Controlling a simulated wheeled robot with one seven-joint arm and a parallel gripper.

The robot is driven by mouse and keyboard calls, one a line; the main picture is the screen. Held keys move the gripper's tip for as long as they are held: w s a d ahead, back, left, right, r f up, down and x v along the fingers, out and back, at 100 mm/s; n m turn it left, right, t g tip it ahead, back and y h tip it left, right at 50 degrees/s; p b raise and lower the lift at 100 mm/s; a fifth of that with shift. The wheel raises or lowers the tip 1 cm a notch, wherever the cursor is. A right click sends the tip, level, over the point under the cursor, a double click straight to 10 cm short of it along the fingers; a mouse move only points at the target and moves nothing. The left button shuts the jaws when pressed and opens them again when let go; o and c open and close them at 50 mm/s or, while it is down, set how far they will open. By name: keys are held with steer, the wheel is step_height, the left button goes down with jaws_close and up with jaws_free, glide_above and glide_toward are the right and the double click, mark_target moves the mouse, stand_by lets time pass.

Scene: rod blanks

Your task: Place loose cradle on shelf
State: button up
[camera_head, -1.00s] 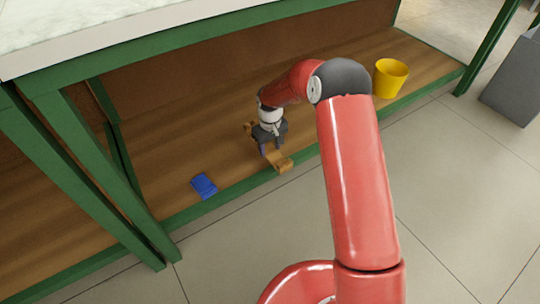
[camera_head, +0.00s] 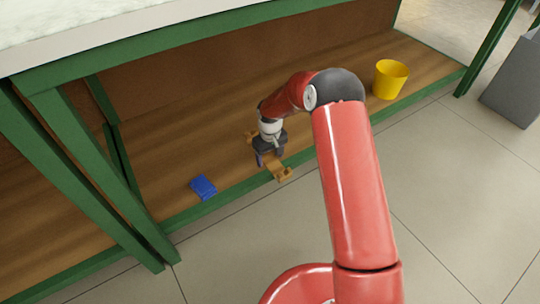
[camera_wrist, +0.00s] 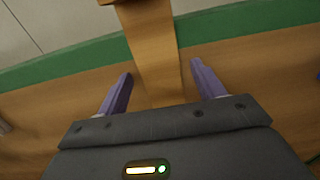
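The cradle is an orange-brown wooden piece, a long bar with wider ends. In the head view the cradle (camera_head: 283,173) lies on the wooden shelf (camera_head: 235,130), its near end by the green front rail. My gripper (camera_head: 270,156) is right over the cradle's middle, pointing down. In the wrist view the bar of the cradle (camera_wrist: 153,50) runs between my two purple fingers. The fingers are spread, with a gap on each side of the bar. The cradle's middle is partly hidden by my gripper in the head view.
A blue block-like item (camera_head: 203,187) lies on the shelf left of the cradle. A yellow bucket (camera_head: 390,79) stands on the shelf at the right. Green posts and the worktop edge frame the shelf. The shelf between cradle and bucket is clear.

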steer(key=shift+r, duration=0.1)
step_height(320, 180, up, 12)
steer(key=p, duration=0.2)
step_height(320, 180, up, 10)
steer(key=m+t, duration=0.1)
glide_above(270, 160)
steer(key=s+d, duration=0.3)
steer(key=d, duration=0.1)
steer(key=s+d+r+m+t, duration=0.2)
steer(key=s+d+r, duration=0.4)
steer(key=s+r, duration=0.35)
steer(key=s+d+r+m+t, duration=0.1)
steer(key=s+d+r+m, duration=0.1)
steer(key=s, duration=0.8)
steer(key=s+d+r+m+t, duration=0.1)
steer(key=s+d, duration=0.4)
steer(key=s, duration=0.6)
steer(key=shift+s+r+m+t, duration=0.15)
steer(key=shift+r+m+t, duration=0.2)
steer(key=shift+r, duration=0.4)
step_height(270, 160, up, 10)
steer(key=p, duration=1)
steer(key=shift+r+p, duration=0.25)
steer(key=shift+p, duration=0.1)
